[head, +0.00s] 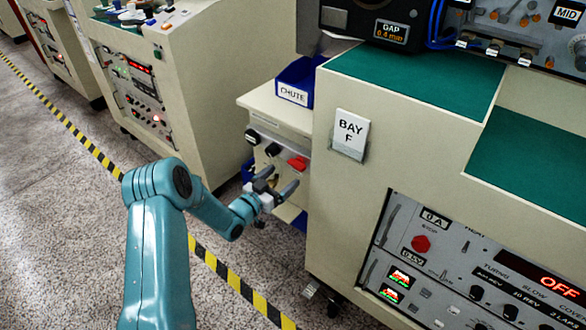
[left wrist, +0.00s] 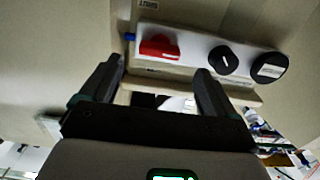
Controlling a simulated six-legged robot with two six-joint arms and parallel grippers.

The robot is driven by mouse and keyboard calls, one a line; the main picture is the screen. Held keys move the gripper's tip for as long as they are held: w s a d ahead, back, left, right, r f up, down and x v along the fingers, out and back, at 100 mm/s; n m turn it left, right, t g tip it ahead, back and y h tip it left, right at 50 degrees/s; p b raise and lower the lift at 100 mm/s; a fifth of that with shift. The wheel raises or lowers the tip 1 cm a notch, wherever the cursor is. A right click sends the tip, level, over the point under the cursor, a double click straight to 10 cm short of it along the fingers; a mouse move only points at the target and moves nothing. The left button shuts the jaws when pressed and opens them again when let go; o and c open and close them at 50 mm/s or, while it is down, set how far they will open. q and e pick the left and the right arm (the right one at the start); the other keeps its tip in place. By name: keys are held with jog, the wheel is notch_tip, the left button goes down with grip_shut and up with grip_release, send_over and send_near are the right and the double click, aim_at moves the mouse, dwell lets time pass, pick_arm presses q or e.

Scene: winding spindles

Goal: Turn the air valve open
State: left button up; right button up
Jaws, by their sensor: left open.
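A red valve handle (head: 298,163) sits on the pale side panel under the chute bin. It also shows in the left wrist view (left wrist: 158,47), lying roughly lengthwise along the panel. My left gripper (head: 276,184) is open, just in front of the panel and a little below the handle in the head view. In the left wrist view its two fingers (left wrist: 158,70) stand apart, with the red handle beyond and between their tips. I see no contact with it. My right gripper is not in view.
Two black knobs sit beside the handle, one nearer (head: 273,150) and one farther (head: 252,137). A blue bin (head: 297,80) marked CHUTE stands above. The BAY F machine (head: 340,200) rises on the right; another machine (head: 185,75) stands behind left. Speckled floor is free at left.

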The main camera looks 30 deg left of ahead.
aim_at(294, 167)
pick_arm(q)
jog(key=w, duration=0.6)
jog(key=shift+d, duration=0.3)
jog(key=shift+w, duration=0.1)
jog(key=c, duration=1.1)
